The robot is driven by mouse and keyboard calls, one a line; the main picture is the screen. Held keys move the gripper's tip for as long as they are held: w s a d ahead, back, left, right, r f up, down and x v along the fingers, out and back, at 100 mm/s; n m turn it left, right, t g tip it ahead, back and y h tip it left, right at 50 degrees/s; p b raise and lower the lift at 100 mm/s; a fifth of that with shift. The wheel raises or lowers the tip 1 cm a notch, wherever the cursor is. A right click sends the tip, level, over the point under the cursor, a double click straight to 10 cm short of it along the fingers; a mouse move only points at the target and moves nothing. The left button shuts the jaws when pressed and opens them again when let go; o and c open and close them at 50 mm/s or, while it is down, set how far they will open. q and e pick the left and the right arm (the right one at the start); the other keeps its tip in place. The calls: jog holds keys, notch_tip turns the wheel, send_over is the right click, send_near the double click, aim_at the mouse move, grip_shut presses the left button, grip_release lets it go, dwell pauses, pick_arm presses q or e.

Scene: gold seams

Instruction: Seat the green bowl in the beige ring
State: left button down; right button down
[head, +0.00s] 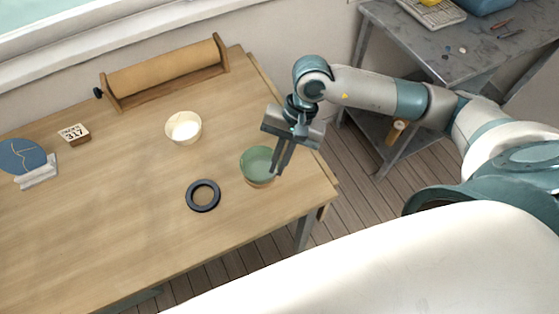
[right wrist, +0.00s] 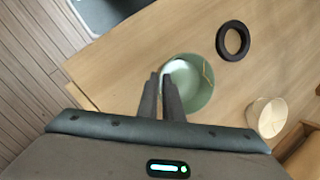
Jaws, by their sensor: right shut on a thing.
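The green bowl (head: 256,161) is upright near the table's right edge. It also shows in the right wrist view (right wrist: 198,94), with a gold seam on its wall. My right gripper (head: 279,168) is shut on the bowl's rim, fingers pointing down; its fingers (right wrist: 161,80) overlap the near wall in the right wrist view. A tan band shows under the bowl; I cannot tell whether it is the bowl's foot or a beige ring. The only separate ring (head: 203,195) is dark, flat on the table, left of and nearer than the bowl. My left gripper is not in view.
A cream bowl (head: 184,128) stands behind and left of the green bowl. The table (head: 130,220) is clear at the front left.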

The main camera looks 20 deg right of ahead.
jog(key=shift+f, duration=0.3)
jog(key=c, duration=1.8)
grip_release()
jog(key=shift+d+f, duration=0.1)
jog(key=shift+c, duration=0.2)
jog(key=shift+o, duration=0.6)
jog(key=shift+o, duration=1.3)
jog(key=shift+a+r+p, duration=0.15)
jog(key=shift+r+p, duration=0.15)
jog(key=shift+r, duration=0.6)
jog(key=shift+a+r+p, duration=0.15)
jog(key=shift+r+p, duration=0.1)
jog(key=shift+r, duration=0.65)
jog(key=shift+r+p, duration=0.35)
jog(key=shift+r, duration=0.45)
jog(key=shift+r+p, duration=0.5)
jog(key=shift+r, duration=1.2)
